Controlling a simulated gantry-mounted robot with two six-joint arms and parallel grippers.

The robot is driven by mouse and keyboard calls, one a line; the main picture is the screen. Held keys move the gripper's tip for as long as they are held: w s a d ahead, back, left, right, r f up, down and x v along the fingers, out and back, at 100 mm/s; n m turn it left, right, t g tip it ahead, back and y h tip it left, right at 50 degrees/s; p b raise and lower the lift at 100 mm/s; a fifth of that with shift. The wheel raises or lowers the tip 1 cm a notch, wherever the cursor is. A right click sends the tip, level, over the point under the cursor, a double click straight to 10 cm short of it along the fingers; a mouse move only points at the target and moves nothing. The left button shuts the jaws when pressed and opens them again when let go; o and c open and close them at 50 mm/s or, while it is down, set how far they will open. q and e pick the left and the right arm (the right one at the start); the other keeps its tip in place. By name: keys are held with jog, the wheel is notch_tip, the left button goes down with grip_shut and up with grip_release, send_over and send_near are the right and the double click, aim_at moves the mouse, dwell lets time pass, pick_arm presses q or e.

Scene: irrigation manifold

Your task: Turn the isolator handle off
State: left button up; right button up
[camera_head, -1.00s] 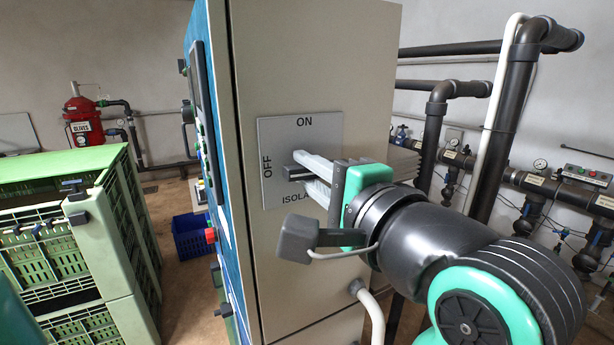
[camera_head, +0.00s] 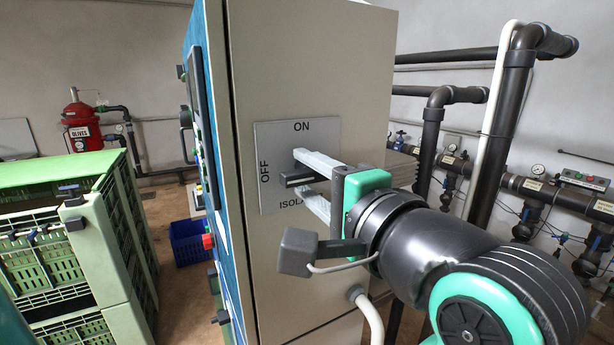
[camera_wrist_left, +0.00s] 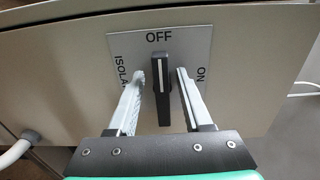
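The isolator handle (camera_head: 299,178) is a black lever on a grey plate (camera_head: 270,138) marked ON, OFF and ISOLA…, on the side of a beige cabinet. It lies level in the head view. In the left wrist view the handle (camera_wrist_left: 161,88) has a white line and its end is towards the word OFF. My left gripper (camera_head: 308,174) is open around the handle, one finger above and one below. In the left wrist view the gripper (camera_wrist_left: 160,78) shows a gap on each side of the handle. My right gripper is not in view.
The cabinet (camera_head: 300,60) has a blue front with buttons at left. Green crates (camera_head: 105,240) stand at the left and a blue bin (camera_head: 188,240) is on the floor. Dark pipes (camera_head: 510,110) rise at the right. A light hose (camera_head: 370,312) is below my gripper.

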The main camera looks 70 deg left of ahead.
pick_arm(q)
jog(key=w+d+p, duration=0.1)
jog(key=w+d, duration=0.1)
jog(key=d, duration=0.9)
jog(key=shift+d, duration=0.2)
jog(key=shift+w, duration=0.1)
